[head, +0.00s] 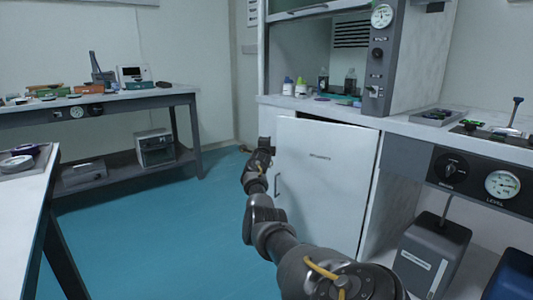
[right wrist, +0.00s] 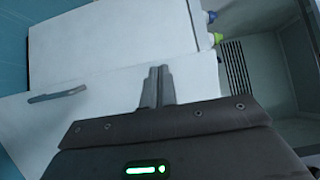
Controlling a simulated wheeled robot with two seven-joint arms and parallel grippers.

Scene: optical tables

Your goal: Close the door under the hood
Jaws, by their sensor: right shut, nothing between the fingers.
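The white door (head: 325,175) under the hood stands ajar, with a dark gap along its top edge below the counter. Its handle (head: 277,187) is near the left edge. In the right wrist view, the door (right wrist: 95,108) and its handle (right wrist: 57,93) show to the left of the fingers. My right gripper (head: 264,143) is at the upper left edge of the door; its fingers (right wrist: 156,84) are shut and empty in front of white panelling. Whether they touch the door cannot be told. My left gripper is in neither view.
The fume hood (head: 415,60) stands above a white counter (head: 300,103) with several bottles (head: 301,87). A grey box (head: 430,255) sits to the right of the door. Blue floor (head: 190,230) is open on the left, between the door and a side table (head: 25,185).

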